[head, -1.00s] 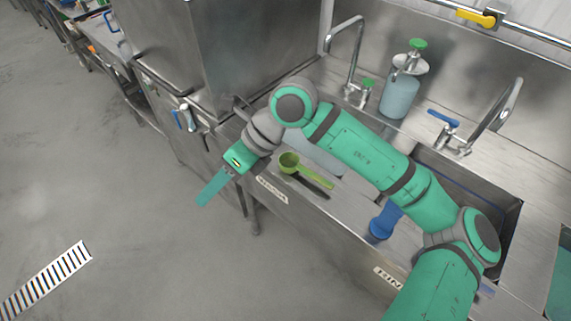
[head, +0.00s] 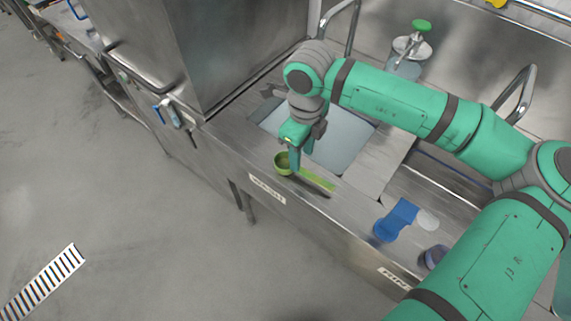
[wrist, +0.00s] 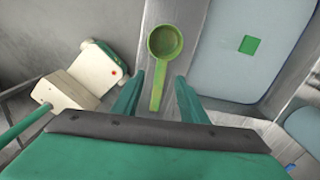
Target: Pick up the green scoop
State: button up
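The green scoop (head: 318,180) lies on the steel counter edge above the WASH label, its round bowl to the left and its handle running down to the right. In the wrist view the scoop (wrist: 164,44) has its bowl pointing away and its handle coming back between my fingers. My gripper (head: 296,166) is pointed down over the scoop, beside the bowl. In the wrist view my gripper (wrist: 157,98) has its two fingers spread, one on each side of the handle, with gaps. I cannot tell how high the fingertips are above the counter.
A basin of pale water (head: 340,140) lies just behind the scoop. A blue scoop (head: 396,218) and a dark round item (head: 435,257) lie farther right on the ledge. A soap bottle (head: 408,60) stands at the back.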

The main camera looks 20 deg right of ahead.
aim_at(304, 171)
jog(key=shift+s+d+f, duration=0.3)
jog(key=shift+d+f, duration=0.15)
jog(key=shift+f, duration=2.45)
jog(key=shift+a, duration=0.1)
grip_shut()
